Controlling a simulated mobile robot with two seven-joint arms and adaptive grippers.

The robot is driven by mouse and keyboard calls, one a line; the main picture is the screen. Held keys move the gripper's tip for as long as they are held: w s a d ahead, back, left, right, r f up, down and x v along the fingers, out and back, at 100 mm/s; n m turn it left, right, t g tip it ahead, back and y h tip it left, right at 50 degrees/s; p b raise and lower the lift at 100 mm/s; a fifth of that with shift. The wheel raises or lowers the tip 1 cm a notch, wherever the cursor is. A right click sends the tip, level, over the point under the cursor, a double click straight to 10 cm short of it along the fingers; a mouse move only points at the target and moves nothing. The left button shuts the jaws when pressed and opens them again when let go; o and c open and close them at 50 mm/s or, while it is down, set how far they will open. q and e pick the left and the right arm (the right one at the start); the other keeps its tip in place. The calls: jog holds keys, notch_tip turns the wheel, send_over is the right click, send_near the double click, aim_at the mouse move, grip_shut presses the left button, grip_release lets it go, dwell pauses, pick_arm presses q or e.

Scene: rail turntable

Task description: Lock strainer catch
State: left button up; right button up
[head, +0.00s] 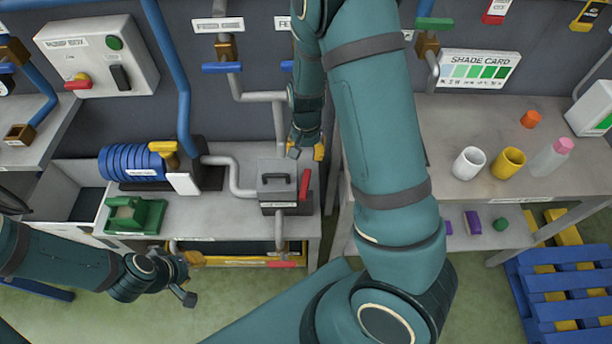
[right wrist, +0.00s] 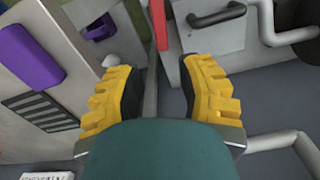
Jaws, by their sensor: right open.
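The strainer (head: 270,201) is a grey box with a black handle (head: 277,176) on its lid, at the right end of the pump bench. Its red catch (head: 304,184) stands upright on the right side. In the right wrist view, the red catch (right wrist: 158,24) and black handle (right wrist: 216,13) show at the top. My right gripper (head: 318,152) hangs just behind the catch, apart from it. Its yellow fingers (right wrist: 158,90) are open and empty, with the catch beyond the tips. My left gripper (head: 192,277) is low in front of the bench; its finger gap is unclear.
A blue motor (head: 132,163), a green tray (head: 135,215) and grey pipes (head: 235,175) share the bench. A lower red lever (head: 283,264) sits below the strainer. Cups stand on the right bench (head: 445,140). A purple block (right wrist: 30,57) shows in the right wrist view.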

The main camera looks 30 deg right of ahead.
aim_at(306, 177)
notch_tip(306, 177, down, 13)
jog(key=shift+w+d+f+b, duration=0.1)
jog(key=shift+w+b, duration=0.05)
jog(key=shift+b, duration=1.1)
jog(key=shift+o, duration=0.3)
grip_shut()
